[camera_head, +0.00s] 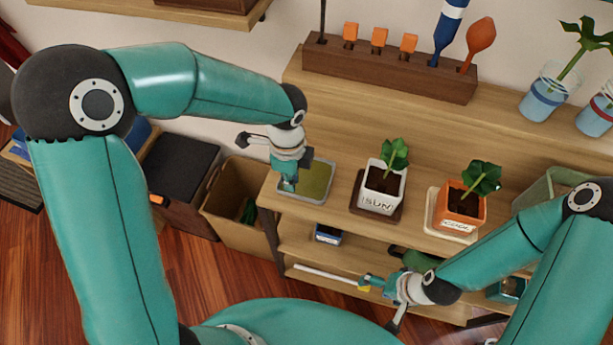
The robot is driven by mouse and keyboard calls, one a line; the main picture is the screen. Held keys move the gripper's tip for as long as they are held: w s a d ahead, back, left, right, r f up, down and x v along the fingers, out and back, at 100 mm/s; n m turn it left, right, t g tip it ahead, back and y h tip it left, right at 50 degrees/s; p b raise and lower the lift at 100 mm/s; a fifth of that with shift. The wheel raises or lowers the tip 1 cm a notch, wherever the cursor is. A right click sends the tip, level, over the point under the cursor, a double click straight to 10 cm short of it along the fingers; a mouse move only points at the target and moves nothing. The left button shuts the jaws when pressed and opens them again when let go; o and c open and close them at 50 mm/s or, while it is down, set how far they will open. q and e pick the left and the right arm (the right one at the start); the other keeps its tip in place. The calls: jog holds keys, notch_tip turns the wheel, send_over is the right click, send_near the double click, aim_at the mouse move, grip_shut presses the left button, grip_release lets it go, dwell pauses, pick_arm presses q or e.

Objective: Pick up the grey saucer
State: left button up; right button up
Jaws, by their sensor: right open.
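The grey saucer (328,187) is a square, shallow tray with a grey rim and an olive-coloured inside. It lies at the left end of the wooden shelf top, with no pot on it. My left gripper (266,163) is at its left side, fingers spread and empty. One finger overlaps the saucer's left part in the picture and hides some of it; I cannot tell whether they touch. My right gripper (380,304) is open and empty, lower right of the saucer, in front of the lower shelves.
A white pot (380,194) on a dark saucer and an orange pot (461,206) on a cream saucer stand right of the grey one. A dark wooden tool rack (390,70) is behind. A cardboard box (227,220) stands on the floor at left.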

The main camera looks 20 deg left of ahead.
aim_at(292, 194)
pick_arm(q)
jog(key=shift+d+f+p, duration=0.1)
jog(key=shift+f+p, duration=0.25)
jog(key=shift+f, duration=2.55)
jog(key=shift+c, duration=0.3)
grip_shut()
jog(key=shift+r, duration=0.2)
